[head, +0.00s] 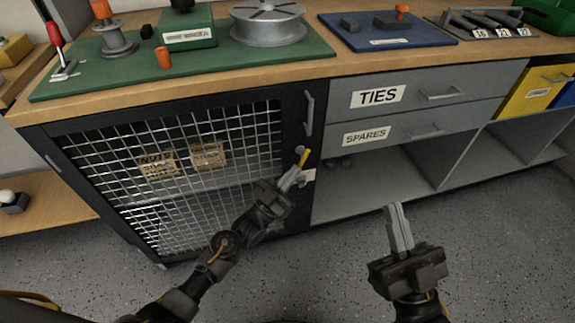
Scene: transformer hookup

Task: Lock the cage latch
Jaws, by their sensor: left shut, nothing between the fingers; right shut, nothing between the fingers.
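The cage (95,172) is a dark-framed cabinet door with wire mesh, under the bench at the left. Its latch (304,156) sits on the right door frame and has a yellow lever tilted up to the right. A vertical handle (309,112) is above it on the same frame. My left gripper (297,176) is shut and empty, with its fingertips at the latch just below the yellow lever; I cannot tell if they touch it. My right gripper (395,208) is shut and empty, pointing up in front of the open shelf.
Boxes (208,155) sit behind the mesh. Right of the cage are a TIES drawer (420,95), a SPARES drawer (395,132) and an open shelf (385,180). The benchtop holds a green mat (130,78) with a spool and a blue board (385,33). The speckled floor (500,230) is clear at right.

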